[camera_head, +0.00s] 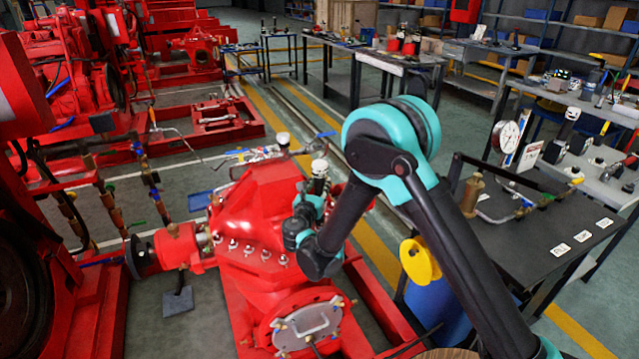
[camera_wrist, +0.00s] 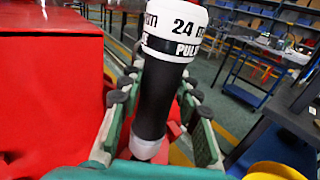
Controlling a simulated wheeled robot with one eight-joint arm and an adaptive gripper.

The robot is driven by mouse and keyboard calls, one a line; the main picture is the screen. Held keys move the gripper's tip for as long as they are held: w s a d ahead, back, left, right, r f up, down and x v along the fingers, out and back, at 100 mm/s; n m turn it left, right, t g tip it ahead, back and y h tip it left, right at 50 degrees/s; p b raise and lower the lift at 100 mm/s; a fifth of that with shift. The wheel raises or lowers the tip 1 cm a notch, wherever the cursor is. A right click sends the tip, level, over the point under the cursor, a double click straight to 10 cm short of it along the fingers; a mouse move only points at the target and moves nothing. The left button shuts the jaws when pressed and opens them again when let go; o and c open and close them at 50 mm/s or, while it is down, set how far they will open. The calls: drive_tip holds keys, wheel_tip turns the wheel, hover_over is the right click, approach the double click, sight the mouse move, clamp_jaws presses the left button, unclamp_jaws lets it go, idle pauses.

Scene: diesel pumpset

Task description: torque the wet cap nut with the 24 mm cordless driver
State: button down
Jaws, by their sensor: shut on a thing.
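My gripper (camera_wrist: 156,92) is shut on the 24 mm cordless driver (camera_wrist: 172,30), with its green fingers on either side of the black body. The driver's white band reads "24 m" and "PUL". In the head view, the driver's white top (camera_head: 319,167) stands up above my gripper (camera_head: 317,190), over the right side of the red pump casing (camera_head: 262,200). Several pale cap nuts (camera_head: 248,249) sit in a row along the casing's near flange. I cannot tell which nut is wet.
A second white-topped fitting (camera_head: 283,141) stands just behind the casing. A dark bench (camera_head: 540,240) with a gauge (camera_head: 509,137) and pipework is at the right. A blue drum (camera_head: 437,310) with a yellow piece stands beside my arm. Red pumpsets crowd the left.

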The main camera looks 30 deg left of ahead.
drive_tip(key=shift+f, duration=1.15)
idle(2.0)
drive_tip(key=shift+r, duration=0.15)
